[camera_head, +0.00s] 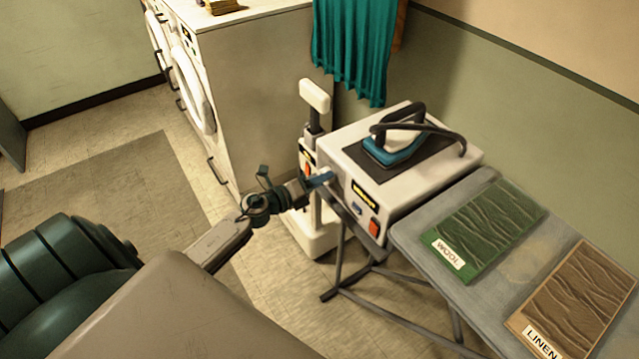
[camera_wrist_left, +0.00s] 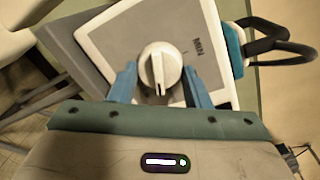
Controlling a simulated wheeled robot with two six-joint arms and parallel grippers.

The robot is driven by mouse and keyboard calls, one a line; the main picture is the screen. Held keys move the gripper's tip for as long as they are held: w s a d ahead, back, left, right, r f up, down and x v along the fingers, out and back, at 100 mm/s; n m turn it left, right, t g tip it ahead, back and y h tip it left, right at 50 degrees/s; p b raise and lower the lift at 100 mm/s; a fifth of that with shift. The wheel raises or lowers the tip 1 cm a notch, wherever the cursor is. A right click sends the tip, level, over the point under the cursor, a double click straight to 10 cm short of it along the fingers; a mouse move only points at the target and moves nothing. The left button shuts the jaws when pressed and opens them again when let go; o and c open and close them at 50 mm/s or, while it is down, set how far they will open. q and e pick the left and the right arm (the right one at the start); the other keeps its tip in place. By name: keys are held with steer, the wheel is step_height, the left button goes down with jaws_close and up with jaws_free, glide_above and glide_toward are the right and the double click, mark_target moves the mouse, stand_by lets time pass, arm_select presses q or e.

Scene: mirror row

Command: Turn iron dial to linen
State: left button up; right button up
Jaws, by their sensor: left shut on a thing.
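The iron station (camera_head: 345,190) is a white box on a stand, with a blue-soled iron (camera_head: 395,148) resting on its dark top pad. Its dial is a round white knob (camera_wrist_left: 159,70) on a grey panel (camera_wrist_left: 120,40) in the left wrist view. The knob's raised grip with a dark line points nearly straight down in that view. My left gripper (camera_head: 322,180) is at the station's front left face. Its blue fingers (camera_wrist_left: 160,84) stand on both sides of the knob, shut on it. Small panel lettering is too blurred to read. My right gripper is not in view.
An ironing board (camera_head: 415,235) at right carries a green cloth labelled WOOL (camera_head: 487,232) and a brown cloth labelled LINEN (camera_head: 575,305). A white upright appliance (camera_head: 313,235) stands close behind my left gripper. White washers (camera_head: 190,85) line the left, with open floor before them.

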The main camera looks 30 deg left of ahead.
arm_select(q)
steer(key=shift+f+m+t+y+b, duration=0.1)
steer(key=shift+m+t+y+b, duration=0.1)
steer(key=shift+m+b, duration=1.35)
steer(key=shift+f+m+t+y+b, duration=0.15)
steer(key=shift+m+b, duration=0.55)
steer(key=shift+m, duration=1.65)
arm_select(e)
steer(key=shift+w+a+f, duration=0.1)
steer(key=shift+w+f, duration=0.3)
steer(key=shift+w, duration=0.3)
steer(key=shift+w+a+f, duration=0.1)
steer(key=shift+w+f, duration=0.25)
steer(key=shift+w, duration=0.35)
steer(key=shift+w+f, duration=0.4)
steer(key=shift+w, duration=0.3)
arm_select(q)
steer(key=o, duration=1)
steer(key=shift+r, duration=0.1)
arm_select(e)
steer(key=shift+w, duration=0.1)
arm_select(q)
steer(key=shift+s, duration=0.1)
